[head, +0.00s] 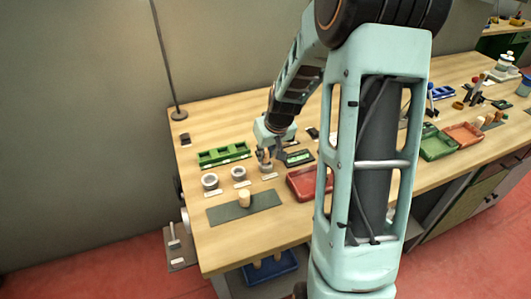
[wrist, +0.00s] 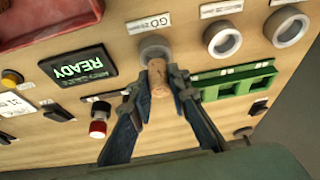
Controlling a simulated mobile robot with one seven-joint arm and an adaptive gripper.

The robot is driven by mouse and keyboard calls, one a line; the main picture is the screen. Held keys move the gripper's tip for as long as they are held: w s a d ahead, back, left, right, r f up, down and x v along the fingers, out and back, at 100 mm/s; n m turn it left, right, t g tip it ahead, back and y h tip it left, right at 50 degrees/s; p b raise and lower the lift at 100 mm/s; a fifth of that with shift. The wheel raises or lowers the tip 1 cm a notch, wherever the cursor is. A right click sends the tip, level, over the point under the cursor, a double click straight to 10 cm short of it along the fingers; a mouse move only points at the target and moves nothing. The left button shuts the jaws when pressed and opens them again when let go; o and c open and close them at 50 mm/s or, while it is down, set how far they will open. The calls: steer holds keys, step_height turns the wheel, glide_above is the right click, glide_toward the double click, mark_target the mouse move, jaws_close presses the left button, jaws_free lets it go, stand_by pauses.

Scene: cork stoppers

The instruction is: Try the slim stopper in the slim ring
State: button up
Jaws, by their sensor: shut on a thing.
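My gripper (wrist: 160,88) is shut on a slim cork stopper (wrist: 158,78), gripping it by its sides. In the head view my gripper (head: 266,156) is over the right end of a row of three grey rings. The other two rings, a middle one (wrist: 223,38) and an end one (wrist: 287,27), are empty. In the head view they stand at the middle (head: 238,173) and left (head: 210,181). Another, thicker-looking cork stopper (head: 244,198) stands on a dark mat (head: 222,211).
A green block with pockets (head: 222,153) lies behind the rings. A display reading "READY" (wrist: 78,66) and a red tray (head: 303,186) are beside the gripper. A red button (wrist: 98,127) is near the fingers.

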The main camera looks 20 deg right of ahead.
steer(key=shift+f+b, duration=0.55)
steer(key=shift+f, duration=0.05)
stand_by(0.3)
steer(key=o, duration=0.7)
steer(key=shift+o, duration=0.2)
steer(key=shift+r, duration=0.1)
steer(key=v, duration=1.2)
